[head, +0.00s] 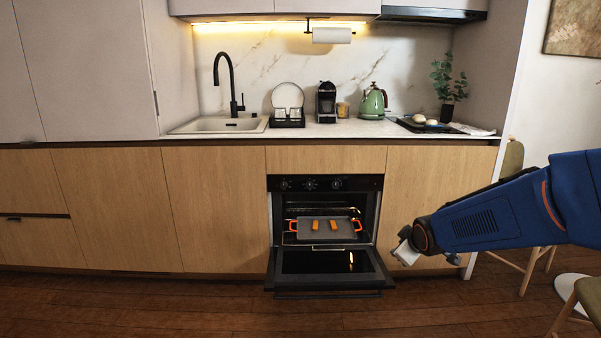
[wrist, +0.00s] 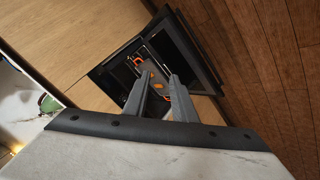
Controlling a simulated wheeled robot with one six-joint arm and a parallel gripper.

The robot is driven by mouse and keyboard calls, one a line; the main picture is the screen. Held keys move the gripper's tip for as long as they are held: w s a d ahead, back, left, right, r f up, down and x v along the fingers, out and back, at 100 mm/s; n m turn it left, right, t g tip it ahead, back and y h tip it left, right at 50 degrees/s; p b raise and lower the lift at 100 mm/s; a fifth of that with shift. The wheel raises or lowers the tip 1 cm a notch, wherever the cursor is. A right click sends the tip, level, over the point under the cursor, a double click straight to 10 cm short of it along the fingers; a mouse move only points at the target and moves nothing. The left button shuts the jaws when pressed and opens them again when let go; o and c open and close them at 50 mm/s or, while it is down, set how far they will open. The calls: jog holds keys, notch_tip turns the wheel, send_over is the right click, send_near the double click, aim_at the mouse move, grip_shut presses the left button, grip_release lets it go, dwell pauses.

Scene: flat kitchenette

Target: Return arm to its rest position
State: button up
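My arm (head: 500,212), blue with a dark wrist, reaches in from the right side of the head view. My gripper (head: 404,250) is at its end, in front of the cabinet just right of the oven. In the wrist view my gripper (wrist: 160,82) shows two grey fingers standing apart. Nothing is held between them, and the oven shows in the gap beyond.
The oven (head: 325,185) has its door (head: 325,268) hanging open. A grey tray with orange handles (head: 345,230) sits inside, bearing orange pieces (head: 333,225). A chair (head: 590,297) stands at the right. The wooden floor (head: 130,305) at the left is clear.

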jog(key=s+r+m+g, duration=0.1)
jog(key=s+m, duration=0.3)
jog(key=s, duration=1.3)
jog(key=s+r+m+g, duration=0.1)
jog(key=s+m+g, duration=0.2)
jog(key=s, duration=1.5)
jog(key=shift+a+r+m+g, duration=0.3)
jog(key=shift+r+m+g, duration=0.1)
jog(key=shift+m, duration=0.5)
